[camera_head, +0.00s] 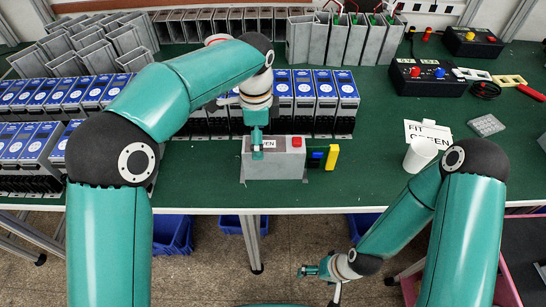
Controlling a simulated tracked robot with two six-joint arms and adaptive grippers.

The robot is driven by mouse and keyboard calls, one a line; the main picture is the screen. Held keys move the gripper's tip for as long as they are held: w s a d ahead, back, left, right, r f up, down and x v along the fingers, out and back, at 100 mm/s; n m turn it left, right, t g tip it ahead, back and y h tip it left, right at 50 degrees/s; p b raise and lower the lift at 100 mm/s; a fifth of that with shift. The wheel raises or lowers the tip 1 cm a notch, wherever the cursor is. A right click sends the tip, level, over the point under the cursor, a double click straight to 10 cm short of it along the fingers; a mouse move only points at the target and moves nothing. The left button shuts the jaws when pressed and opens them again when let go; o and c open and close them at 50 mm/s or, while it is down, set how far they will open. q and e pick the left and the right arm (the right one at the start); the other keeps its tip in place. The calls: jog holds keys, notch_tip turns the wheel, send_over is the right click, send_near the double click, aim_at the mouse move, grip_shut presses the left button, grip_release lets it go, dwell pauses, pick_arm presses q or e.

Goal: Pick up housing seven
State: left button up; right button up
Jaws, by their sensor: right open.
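Open grey housings stand in groups at the back left (97,52) and back middle (345,42) of the green table; no number is readable, so I cannot tell which is housing seven. My left arm reaches over the table, and its gripper (257,152) points down at a grey box (275,168) with a red button and a partly covered label. I cannot tell whether its fingers touch the box or hold anything. My right gripper (306,271) is open and empty, below the table's front edge and over the floor, well away from the housings.
Blue-fronted units stand in rows at the left (31,142) and middle (326,90). A yellow and blue piece (331,157) adjoins the grey box. A white cup (419,154), a sign (428,131) and black test boxes (428,76) are at the right.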

pick_arm(q)
notch_tip(320, 180, down, 3)
jog(key=shift+s+f, duration=0.1)
jog(key=shift+w+d+f+p, duration=0.15)
jog(key=shift+f+p, duration=0.1)
jog(key=shift+f, duration=0.65)
jog(key=shift+w+d+f+p, duration=0.1)
jog(key=shift+f+p, duration=0.15)
jog(key=shift+f, duration=0.6)
jog(key=shift+w+d+f+p, duration=0.15)
jog(key=shift+f+p, duration=0.1)
jog(key=shift+f, duration=0.65)
jog(key=shift+s+f, duration=0.1)
jog(key=shift+s, duration=0.05)
jog(key=c, duration=1.4)
